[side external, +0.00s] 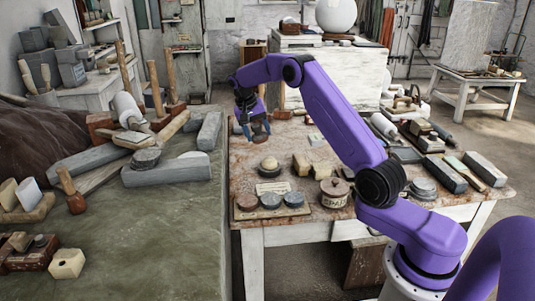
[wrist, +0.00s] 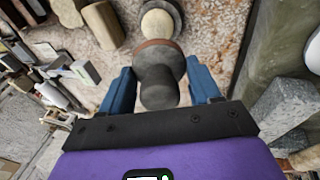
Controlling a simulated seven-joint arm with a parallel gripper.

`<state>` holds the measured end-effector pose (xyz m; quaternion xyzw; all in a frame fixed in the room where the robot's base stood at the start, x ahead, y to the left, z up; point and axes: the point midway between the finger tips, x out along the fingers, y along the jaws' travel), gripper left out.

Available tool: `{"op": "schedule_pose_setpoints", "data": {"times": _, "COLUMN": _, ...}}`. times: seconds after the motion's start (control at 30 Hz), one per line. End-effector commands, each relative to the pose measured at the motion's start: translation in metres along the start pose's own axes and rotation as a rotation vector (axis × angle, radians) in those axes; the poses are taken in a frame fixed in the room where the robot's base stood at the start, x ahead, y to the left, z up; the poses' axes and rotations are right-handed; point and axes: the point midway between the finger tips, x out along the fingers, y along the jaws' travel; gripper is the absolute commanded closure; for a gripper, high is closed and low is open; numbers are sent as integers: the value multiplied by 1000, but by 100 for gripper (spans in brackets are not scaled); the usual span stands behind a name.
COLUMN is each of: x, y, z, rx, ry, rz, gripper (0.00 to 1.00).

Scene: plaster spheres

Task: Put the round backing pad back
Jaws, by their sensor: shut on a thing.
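My gripper (side external: 254,127) is above the far left part of the worktable, its blue fingers closed around a round pad. In the wrist view my gripper (wrist: 160,73) has one finger on each side of the round backing pad (wrist: 158,92), which shows a dark grey knob and a wider disc with a reddish-brown edge. In the side view the held pad (side external: 260,131) is small and partly hidden by the fingers. A wooden board (side external: 237,214) at the table's near left corner bears a brownish disc (side external: 246,203) and two bluish-grey discs (side external: 293,199).
A pale ball on a grey round base (side external: 269,165) stands between gripper and board; it shows in the wrist view (wrist: 158,22). A card (side external: 273,187) lies nearby. A lettered round tin (side external: 335,192) and small blocks (side external: 301,165) are to the right. A grey-green bench (side external: 150,240) adjoins on the left.

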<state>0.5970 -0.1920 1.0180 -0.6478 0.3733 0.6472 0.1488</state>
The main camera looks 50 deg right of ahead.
Motion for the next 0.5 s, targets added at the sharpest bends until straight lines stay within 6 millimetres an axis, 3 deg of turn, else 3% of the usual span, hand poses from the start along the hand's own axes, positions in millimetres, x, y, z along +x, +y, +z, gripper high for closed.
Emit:
{"op": "schedule_pose_setpoints", "data": {"times": 0.27, "x": -2, "y": 1, "z": 8, "rx": -17, "ry": -1, "rz": -28, "gripper": 72}}
{"op": "schedule_pose_setpoints", "data": {"times": 0.5, "x": -7, "y": 2, "z": 41, "rx": -67, "ry": -2, "rz": -125, "gripper": 72}}
